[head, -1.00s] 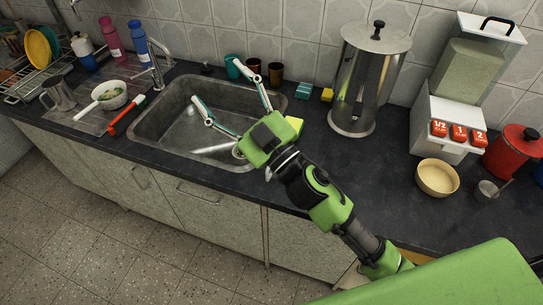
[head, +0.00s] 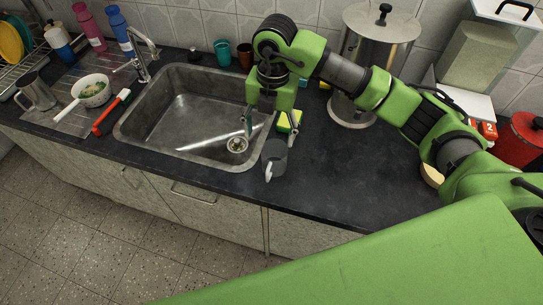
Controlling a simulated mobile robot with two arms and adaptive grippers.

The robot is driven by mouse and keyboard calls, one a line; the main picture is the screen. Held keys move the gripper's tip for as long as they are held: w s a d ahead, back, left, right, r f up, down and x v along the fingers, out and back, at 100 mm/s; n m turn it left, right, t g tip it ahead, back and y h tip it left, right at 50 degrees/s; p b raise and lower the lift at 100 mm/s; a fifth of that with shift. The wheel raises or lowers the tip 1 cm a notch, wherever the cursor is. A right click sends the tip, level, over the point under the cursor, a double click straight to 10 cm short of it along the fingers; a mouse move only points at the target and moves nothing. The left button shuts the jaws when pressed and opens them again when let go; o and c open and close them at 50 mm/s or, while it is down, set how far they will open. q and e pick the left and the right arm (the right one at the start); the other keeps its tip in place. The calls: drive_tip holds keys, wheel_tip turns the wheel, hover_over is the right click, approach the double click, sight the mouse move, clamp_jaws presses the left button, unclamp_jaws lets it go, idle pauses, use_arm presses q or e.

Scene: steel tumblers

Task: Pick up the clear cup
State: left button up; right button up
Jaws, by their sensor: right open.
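A grey, see-through-looking cup (head: 274,157) with a pale handle stands on the dark counter at the right edge of the sink. It is the only thing in view that could be the clear cup. My right gripper (head: 270,136) points down just above and behind it, its fingers spread to the left and right. The gripper is open and empty. Whether the fingertips are level with the cup's rim I cannot tell. My left gripper is not in view.
The steel sink (head: 150,128) lies left of the cup. A yellow-green sponge (head: 289,121) sits close behind the right finger. A teal cup (head: 222,52) and brown tumblers stand behind the sink. A tall steel container (head: 352,108) stands behind right. The counter right of the cup is clear.

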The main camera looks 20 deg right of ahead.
drive_tip(key=d+f, duration=0.1)
drive_tip(key=d, duration=0.1)
drive_tip(key=p, duration=0.3)
approach(273, 158)
drive_tip(key=shift+h, duration=0.3)
drive_tip(key=s, duration=0.1)
drive_tip(key=s+a, duration=0.1)
drive_tip(key=s, duration=0.2)
drive_tip(key=shift+a+f, duration=0.25)
drive_tip(key=shift+a, duration=0.05)
wheel_tip(273, 158, down, 4)
drive_tip(key=shift+r+p, duration=0.2)
drive_tip(key=shift+p, duration=0.5)
drive_tip(key=shift+w+f, duration=0.1)
drive_tip(key=shift+f, duration=0.35)
drive_tip(key=shift+c, duration=0.4)
drive_tip(key=c, duration=1.1)
